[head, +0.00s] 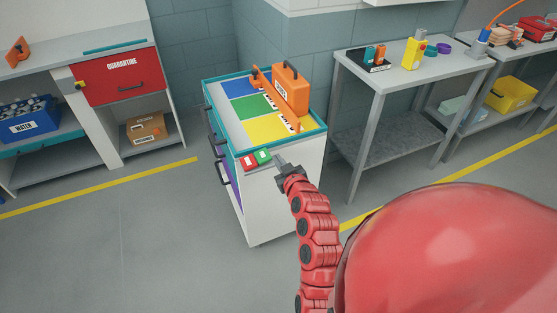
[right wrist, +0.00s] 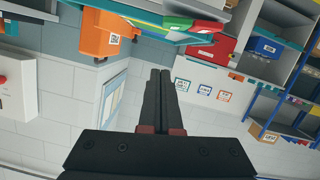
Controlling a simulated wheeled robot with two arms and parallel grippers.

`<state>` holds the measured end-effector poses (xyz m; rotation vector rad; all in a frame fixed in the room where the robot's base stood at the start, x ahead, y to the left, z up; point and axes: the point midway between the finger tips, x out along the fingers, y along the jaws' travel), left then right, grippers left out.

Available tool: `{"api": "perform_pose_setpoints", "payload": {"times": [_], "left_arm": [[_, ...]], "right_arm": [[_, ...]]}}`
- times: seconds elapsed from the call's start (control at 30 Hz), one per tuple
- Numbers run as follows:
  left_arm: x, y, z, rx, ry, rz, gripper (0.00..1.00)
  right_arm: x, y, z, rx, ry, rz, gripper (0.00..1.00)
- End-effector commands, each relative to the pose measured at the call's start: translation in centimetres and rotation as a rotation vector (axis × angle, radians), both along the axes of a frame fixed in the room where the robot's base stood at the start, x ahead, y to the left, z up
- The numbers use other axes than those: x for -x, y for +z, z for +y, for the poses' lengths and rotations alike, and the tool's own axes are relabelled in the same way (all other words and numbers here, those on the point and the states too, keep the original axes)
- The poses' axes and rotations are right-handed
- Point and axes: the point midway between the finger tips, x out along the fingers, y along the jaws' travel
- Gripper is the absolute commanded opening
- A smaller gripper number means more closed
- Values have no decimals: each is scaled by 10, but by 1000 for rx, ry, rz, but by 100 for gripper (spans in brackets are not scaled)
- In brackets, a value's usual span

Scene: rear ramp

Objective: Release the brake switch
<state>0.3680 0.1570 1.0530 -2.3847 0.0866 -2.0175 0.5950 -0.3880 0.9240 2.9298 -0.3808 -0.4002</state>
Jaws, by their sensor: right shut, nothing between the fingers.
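The brake switch shows in the head view as a green half (head: 263,156) and a red half (head: 247,162) side by side on the near top edge of the white cart (head: 262,200). Which half is pressed in is too small to tell. My right gripper (head: 279,159) is shut and empty, its tips just right of the green half, seemingly apart from it. In the right wrist view the shut fingers (right wrist: 160,74) point up the picture, with green and red surfaces above them at the cart's edge. My left gripper is not in view.
The cart top carries blue, green and yellow panels (head: 250,106) and an orange case (head: 290,90). A grey table (head: 385,85) stands to the right. A bench with a red quarantine drawer (head: 118,78) stands at left. Floor left of the cart is clear.

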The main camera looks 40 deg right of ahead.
Motion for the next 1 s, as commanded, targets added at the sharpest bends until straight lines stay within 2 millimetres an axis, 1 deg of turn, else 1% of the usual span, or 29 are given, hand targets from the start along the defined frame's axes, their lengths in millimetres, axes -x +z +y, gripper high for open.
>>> {"api": "perform_pose_setpoints", "payload": {"times": [0.03,0.1,0.3,0.47,0.5,0.6,0.7,0.83,1.0], "left_arm": [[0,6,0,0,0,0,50],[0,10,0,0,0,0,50],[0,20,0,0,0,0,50],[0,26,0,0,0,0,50],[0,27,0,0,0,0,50],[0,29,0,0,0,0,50],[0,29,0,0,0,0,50],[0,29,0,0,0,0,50],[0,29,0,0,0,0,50]], "right_arm": [[-9,2,-2,0,1,-1,0],[-20,0,-6,0,0,-2,0],[-51,-7,-15,1,0,-4,0],[-73,-14,-21,-1,0,-3,0],[-75,-19,-22,-1,1,-1,0],[-72,-37,-26,0,-1,1,0],[-72,-48,-26,0,2,-1,0],[-72,-54,-29,2,-1,-5,0],[-71,-56,-29,2,-2,-5,0]]}}
